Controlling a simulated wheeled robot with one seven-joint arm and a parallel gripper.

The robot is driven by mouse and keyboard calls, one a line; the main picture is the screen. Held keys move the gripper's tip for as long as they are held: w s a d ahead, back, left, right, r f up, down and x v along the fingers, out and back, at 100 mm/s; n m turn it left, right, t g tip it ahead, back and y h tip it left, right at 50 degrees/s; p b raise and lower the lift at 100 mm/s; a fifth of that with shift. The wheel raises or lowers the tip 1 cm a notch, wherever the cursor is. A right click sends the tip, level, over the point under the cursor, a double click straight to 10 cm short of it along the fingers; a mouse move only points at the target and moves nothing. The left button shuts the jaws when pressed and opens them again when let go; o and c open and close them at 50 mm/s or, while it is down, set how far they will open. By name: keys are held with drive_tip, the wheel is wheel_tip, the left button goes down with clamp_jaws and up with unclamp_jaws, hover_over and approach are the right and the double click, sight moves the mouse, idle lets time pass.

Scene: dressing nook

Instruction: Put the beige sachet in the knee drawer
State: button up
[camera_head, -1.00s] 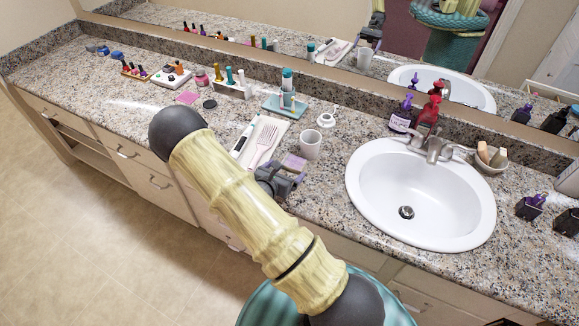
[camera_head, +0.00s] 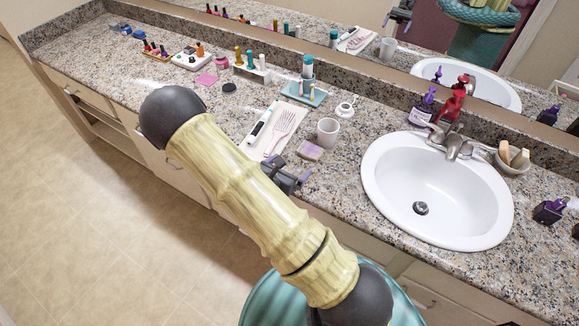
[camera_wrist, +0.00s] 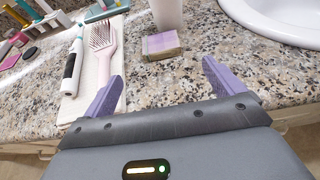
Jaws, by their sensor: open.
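A small flat block with a lilac top and beige-brown sides (camera_head: 309,150), the only thing here resembling the beige sachet, lies on the granite counter by a white cup. It also shows in the wrist view (camera_wrist: 161,46), ahead of my fingers and roughly centred between them. My gripper (camera_head: 297,180) is at the counter's front edge, open and empty, with its lilac fingers spread (camera_wrist: 162,74) and apart from the block. Drawer fronts (camera_head: 160,158) run below the counter and look shut. I cannot tell which is the knee drawer; my arm hides part of the front.
The white cup (camera_head: 328,132) stands just behind the block. A sink (camera_head: 435,190) is to the right.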

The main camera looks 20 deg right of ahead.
drive_tip(key=s+d+r+m+g+y, duration=0.1)
drive_tip(key=s+d+r+m+g, duration=0.2)
drive_tip(key=s+m, duration=0.35)
drive_tip(key=s+r+m+g+y, duration=0.1)
drive_tip(key=s+r+m+g, duration=0.35)
drive_tip(key=m+g, duration=0.2)
drive_tip(key=s+a+r+m+t+y, duration=0.2)
drive_tip(key=a+r+m+t+y, duration=0.2)
drive_tip(key=a+r+m+y, duration=0.4)
drive_tip(key=m, duration=0.4)
drive_tip(key=shift+s+a+r+m+y, duration=0.15)
drive_tip(key=shift+s+a+m+y, duration=0.05)
drive_tip(key=shift+s+m+y, duration=0.1)
